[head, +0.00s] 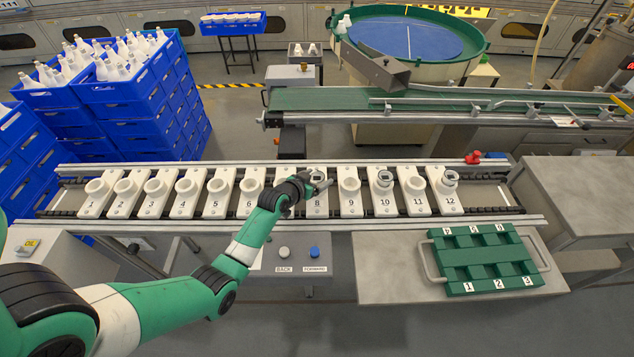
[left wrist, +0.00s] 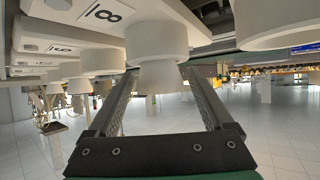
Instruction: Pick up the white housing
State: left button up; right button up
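The numbered white holders (head: 350,202) stand in a row on the conveyor. At holder 8, a small white housing (left wrist: 160,75) with a dark top stands in the holder's wide round cup (left wrist: 155,42); in the head view its top (head: 319,177) is partly hidden by my gripper. My left gripper (head: 321,181) reaches in from the left at that cup. In the left wrist view, tilted upside down, its two fingers (left wrist: 160,82) are spread on either side of the housing. Any contact is hard to see. My right gripper is not in view.
Similar pieces sit in holders 10 (head: 384,179) and 12 (head: 449,178). A green tray (head: 486,258) lies on the table at the right. Metal rails (head: 400,221) border the conveyor. Blue crates (head: 137,115) of white bottles stand at the left.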

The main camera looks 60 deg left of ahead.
pick_arm(q)
jog(key=c, duration=1.1)
jog(key=shift+r, duration=0.15)
jog(key=shift+r+p, duration=0.3)
jog(key=shift+r, duration=0.05)
notch_tip(320, 180, up, 2)
jog(key=shift+r+p, duration=0.25)
jog(key=shift+p, duration=0.5)
jog(key=w+d+r+p+v, duration=0.1)
jog(key=p+v, duration=0.5)
jog(key=v, duration=1)
jog(key=shift+w+d+r+p, duration=0.35)
jog(key=shift+w+d, duration=0.15)
jog(key=shift+d, duration=0.35)
